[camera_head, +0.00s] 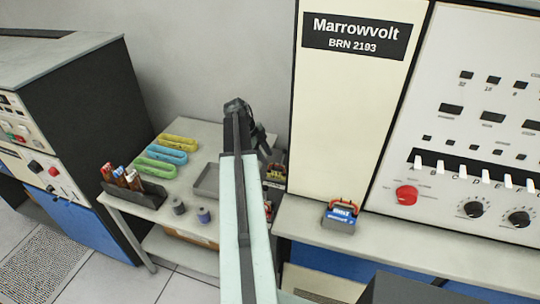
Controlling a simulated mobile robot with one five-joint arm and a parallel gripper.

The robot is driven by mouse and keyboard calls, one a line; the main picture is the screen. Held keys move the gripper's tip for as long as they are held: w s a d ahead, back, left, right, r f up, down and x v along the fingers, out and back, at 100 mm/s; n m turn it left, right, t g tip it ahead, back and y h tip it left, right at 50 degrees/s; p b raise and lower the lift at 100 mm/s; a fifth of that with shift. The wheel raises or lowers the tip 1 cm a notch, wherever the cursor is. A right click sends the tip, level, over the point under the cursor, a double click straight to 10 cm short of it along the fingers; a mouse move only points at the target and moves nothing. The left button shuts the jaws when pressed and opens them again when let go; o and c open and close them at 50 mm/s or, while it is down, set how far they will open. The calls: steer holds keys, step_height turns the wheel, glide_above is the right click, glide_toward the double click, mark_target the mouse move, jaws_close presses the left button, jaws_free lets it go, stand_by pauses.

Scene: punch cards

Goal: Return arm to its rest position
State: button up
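My arm rises from the bottom centre of the head view, pale green with a dark strip, to a dark joint at its top. My gripper (264,148) seems to be the dark part just right of that joint, partly hidden behind the arm. Its fingers cannot be made out, so I cannot tell whether it is open or shut or holds anything. It appears above or in front of the right end of the small grey table (204,140).
The table holds yellow, blue and green loop-shaped items (160,152), a dark holder (135,193), two small spools (203,214) and a grey tray (207,182).

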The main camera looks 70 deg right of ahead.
steer(key=shift+w+r, duration=0.15)
steer(key=shift+w, duration=0.05)
